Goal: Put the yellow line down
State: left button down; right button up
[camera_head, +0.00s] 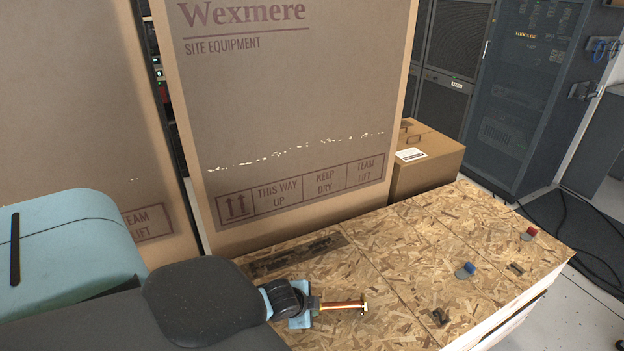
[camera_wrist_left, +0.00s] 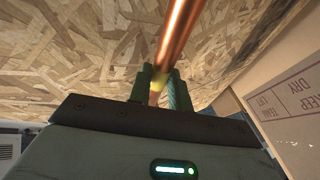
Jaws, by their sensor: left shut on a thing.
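The yellow line is a copper-coloured rod (camera_head: 342,305) with a brass-like end, over the near part of the chipboard top (camera_head: 400,260). In the left wrist view the copper rod (camera_wrist_left: 182,35) has a yellow band (camera_wrist_left: 160,82) close to the fingers. My left gripper (camera_head: 314,303) is shut on it; its green fingers also show in the left wrist view (camera_wrist_left: 158,88). I cannot tell whether the rod touches the board. My right gripper is in neither view.
A blue-topped piece (camera_head: 466,269), a red-topped piece (camera_head: 529,234) and small dark pieces (camera_head: 440,316) (camera_head: 515,267) stand on the board's right. A dark strip (camera_head: 295,256) lies behind the rod. A tall carton (camera_head: 290,120) and a small box (camera_head: 430,160) stand behind.

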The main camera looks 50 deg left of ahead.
pick_arm(q)
jog(key=shift+f, duration=0.3)
jog(key=shift+f, duration=0.1)
jog(key=c, duration=1.4)
grip_release()
jog(key=shift+o, duration=0.5)
